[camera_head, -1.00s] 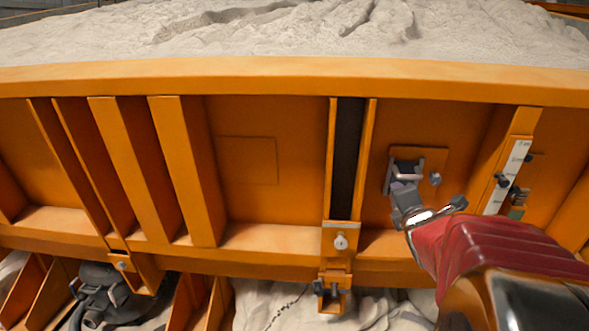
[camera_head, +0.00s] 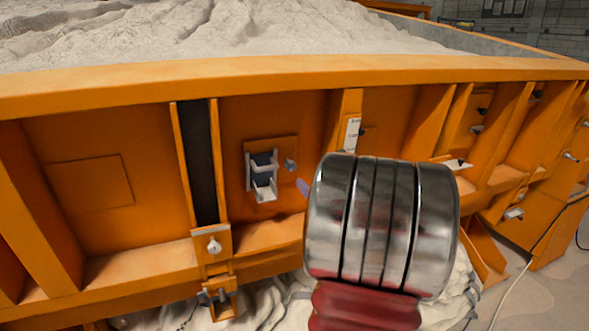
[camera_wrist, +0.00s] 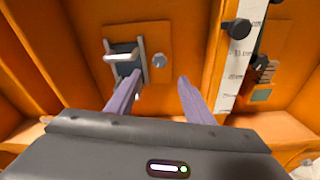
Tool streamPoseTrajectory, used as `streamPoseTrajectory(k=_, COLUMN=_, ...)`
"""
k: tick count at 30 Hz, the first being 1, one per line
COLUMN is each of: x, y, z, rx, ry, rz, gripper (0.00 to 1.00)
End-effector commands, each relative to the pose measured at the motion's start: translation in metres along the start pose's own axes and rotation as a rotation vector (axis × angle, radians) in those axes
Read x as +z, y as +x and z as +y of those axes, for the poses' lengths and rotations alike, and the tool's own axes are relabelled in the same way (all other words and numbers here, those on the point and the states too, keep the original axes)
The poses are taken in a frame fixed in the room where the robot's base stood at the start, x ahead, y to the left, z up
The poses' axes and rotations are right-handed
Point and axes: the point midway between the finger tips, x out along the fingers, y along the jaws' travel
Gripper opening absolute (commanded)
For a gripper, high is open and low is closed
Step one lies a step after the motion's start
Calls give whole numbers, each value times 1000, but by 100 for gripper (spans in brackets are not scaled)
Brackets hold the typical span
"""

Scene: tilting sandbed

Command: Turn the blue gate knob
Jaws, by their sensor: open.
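The gate knob is a small grey-blue knob (camera_head: 291,165) on an orange mounting plate on the sandbed's side wall, just right of the small metal gate (camera_head: 263,190). In the wrist view the knob (camera_wrist: 159,61) shows between and beyond the two purple fingertips of my gripper (camera_wrist: 161,78). The fingers are apart and empty. The left finger overlaps the lower part of the gate (camera_wrist: 122,55) in the picture; I cannot tell if it touches. In the head view my arm hides most of the gripper; only a bit of purple finger shows below the knob.
A white scale strip (camera_wrist: 238,65) with black knobs stands right of the knob. Orange ribs project from the wall on both sides. A dark vertical slot (camera_head: 200,160) and a latch bracket (camera_head: 212,246) lie to the left. Sand (camera_head: 180,30) fills the bed above.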

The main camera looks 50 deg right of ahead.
Motion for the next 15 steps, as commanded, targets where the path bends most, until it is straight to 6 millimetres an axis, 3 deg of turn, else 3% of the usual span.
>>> streamPoseTrajectory(k=8, x=0, y=16, z=0, rx=1, ry=1, rz=1, gripper=48)
streamPoseTrajectory(k=15, x=0, y=51, z=1, rx=2, ry=2, rz=0, gripper=48)
